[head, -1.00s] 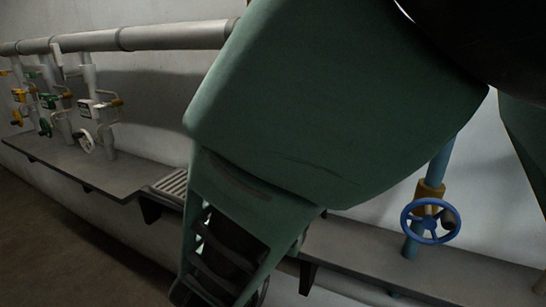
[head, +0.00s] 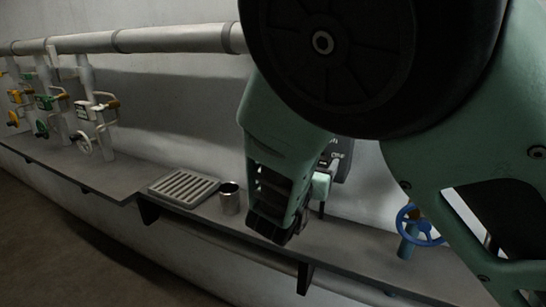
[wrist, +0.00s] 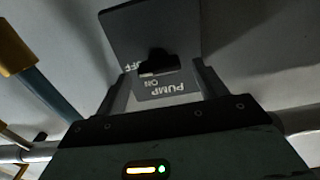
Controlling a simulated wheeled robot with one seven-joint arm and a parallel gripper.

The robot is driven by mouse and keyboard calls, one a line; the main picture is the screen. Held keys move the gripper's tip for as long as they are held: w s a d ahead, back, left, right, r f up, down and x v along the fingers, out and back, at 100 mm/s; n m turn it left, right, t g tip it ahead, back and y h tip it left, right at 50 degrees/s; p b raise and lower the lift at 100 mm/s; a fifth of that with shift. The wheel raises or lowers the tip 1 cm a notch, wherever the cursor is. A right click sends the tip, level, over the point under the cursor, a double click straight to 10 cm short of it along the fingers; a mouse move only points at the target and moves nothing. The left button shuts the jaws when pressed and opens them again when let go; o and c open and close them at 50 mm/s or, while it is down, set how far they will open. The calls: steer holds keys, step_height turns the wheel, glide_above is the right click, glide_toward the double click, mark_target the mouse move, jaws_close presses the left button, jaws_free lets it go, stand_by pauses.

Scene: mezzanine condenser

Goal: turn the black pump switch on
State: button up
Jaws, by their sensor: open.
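The black pump switch (wrist: 158,63) is a small dark lever on a grey plate (wrist: 150,25). In the wrist view the plate's lettering, PUMP, ON and OFF, is upside down, with OFF partly cut off by the lever and finger. My gripper (wrist: 160,70) is open, with one finger on each side of the lever; I cannot tell whether either touches it. In the head view, the panel (head: 341,158) shows only in part behind my arm, and the lever is hidden there.
A grey shelf (head: 90,165) runs along the wall, with a slatted tray (head: 183,187) and a metal cup (head: 230,198) left of my arm. A blue handwheel valve (head: 418,226) stands at right. White, green and yellow valves are at far left.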

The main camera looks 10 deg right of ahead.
steer(key=shift+w+d, duration=0.4)
steer(key=shift+w, duration=0.15)
steer(key=c, duration=1)
steer(key=shift+r+p, duration=0.1)
steer(key=shift+p, duration=0.4)
steer(key=shift+w+a+f+n+p, duration=0.1)
steer(key=shift+n+p, duration=2.9)
steer(key=shift+a+f+n+p, duration=0.1)
steer(key=shift+n+p, duration=2.85)
steer(key=shift+n, duration=0.05)
